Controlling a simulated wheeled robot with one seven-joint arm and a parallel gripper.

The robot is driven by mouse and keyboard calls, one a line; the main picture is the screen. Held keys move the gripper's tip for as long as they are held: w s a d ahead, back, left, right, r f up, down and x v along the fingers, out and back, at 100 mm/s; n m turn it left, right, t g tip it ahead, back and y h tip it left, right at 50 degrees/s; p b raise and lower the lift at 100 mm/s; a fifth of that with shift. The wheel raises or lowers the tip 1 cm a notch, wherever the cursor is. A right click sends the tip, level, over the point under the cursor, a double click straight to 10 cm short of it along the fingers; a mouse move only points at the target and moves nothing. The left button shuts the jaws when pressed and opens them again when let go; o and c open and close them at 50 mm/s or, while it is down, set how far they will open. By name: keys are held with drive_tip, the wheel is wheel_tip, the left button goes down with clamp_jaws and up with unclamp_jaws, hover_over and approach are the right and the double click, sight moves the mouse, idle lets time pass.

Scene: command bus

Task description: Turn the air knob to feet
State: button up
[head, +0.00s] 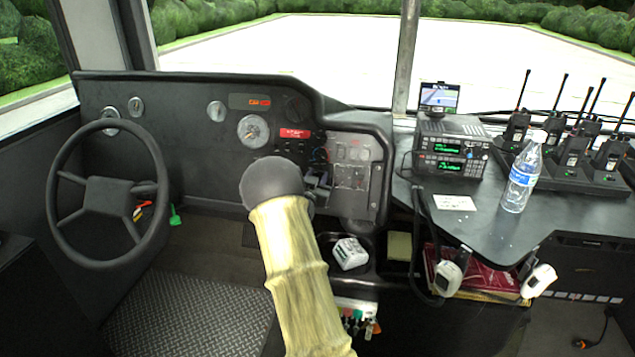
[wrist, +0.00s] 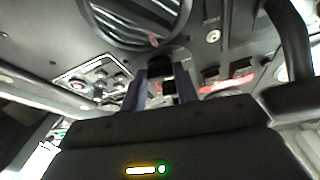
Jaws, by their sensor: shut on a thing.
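In the wrist view, my gripper (wrist: 160,88) reaches up to the dashboard panel. Its two bluish-dark fingers are shut on a small dark knob, taken to be the air knob, which is mostly hidden between them. Its pointer and the feet mark cannot be made out. In the head view, my pale arm and its dark rounded joint stand in front of the dashboard (head: 180,130) and cover part of the centre panel. My gripper (head: 318,183) shows only as a small dark part beside the grey switch panel (head: 352,165).
A steering wheel (head: 60,185) stands at the left. A radio (head: 450,148), a water bottle (head: 520,180) and a charger rack (head: 570,165) with several handsets sit on the right counter. In the wrist view, a round vent (wrist: 130,22) and a red-marked panel (wrist: 228,82) lie close to the fingers.

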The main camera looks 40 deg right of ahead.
drive_tip(key=shift+m, duration=0.5)
drive_tip(key=o, duration=1)
drive_tip(key=shift+a, duration=0.1)
drive_tip(key=p+v, duration=0.1)
drive_tip(key=v, duration=1.6)
drive_tip(key=shift+w+a, duration=0.1)
drive_tip(key=shift+a, duration=0.2)
drive_tip(key=shift+f, duration=0.1)
